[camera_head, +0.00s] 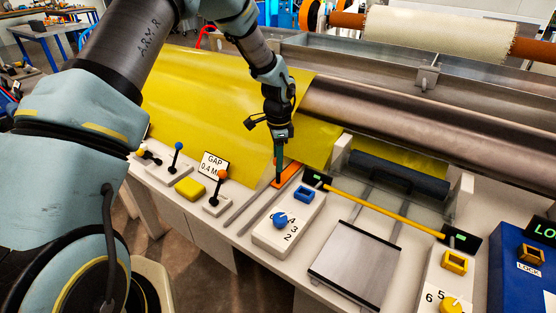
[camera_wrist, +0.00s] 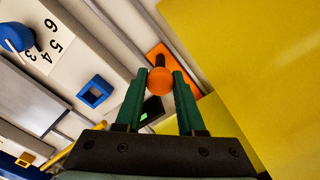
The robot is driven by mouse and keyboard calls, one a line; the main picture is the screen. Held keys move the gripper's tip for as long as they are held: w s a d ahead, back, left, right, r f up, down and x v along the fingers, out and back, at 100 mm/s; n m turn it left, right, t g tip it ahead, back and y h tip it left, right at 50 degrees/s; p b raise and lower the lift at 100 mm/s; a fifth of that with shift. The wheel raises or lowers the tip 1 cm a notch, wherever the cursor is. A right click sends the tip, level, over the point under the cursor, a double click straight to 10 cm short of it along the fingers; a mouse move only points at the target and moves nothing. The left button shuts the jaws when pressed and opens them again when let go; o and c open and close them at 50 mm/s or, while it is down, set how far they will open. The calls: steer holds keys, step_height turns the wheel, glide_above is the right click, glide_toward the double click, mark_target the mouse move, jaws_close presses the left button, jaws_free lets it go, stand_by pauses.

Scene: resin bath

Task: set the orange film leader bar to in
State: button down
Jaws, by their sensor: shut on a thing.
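The orange film leader bar (camera_head: 291,172) lies on the white bench top at the lower edge of the yellow film, by two grey slots. In the wrist view its round orange knob (camera_wrist: 160,82) stands up from the flat orange plate (camera_wrist: 188,92). My gripper (camera_head: 279,181) reaches down onto the bar from above. Its green fingers (camera_wrist: 159,76) are shut on the knob, one on each side.
A blue-knobbed dial box (camera_head: 281,220) and a blue square ring (camera_head: 307,193) stand close to the right. A GAP sign (camera_head: 213,165), an orange-knobbed lever (camera_head: 222,175) and a yellow block (camera_head: 190,188) are to the left. Yellow film (camera_head: 220,95) spreads behind.

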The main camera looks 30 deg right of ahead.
steer(key=shift+w+d+r, duration=0.1)
steer(key=shift+w+d, duration=0.05)
steer(key=shift+d, duration=0.15)
steer(key=c, duration=0.9)
jaws_free()
steer(key=o, duration=0.4)
steer(key=shift+a, duration=0.1)
step_height(320, 180, up, 11)
steer(key=b, duration=0.2)
steer(key=shift+f, duration=0.2)
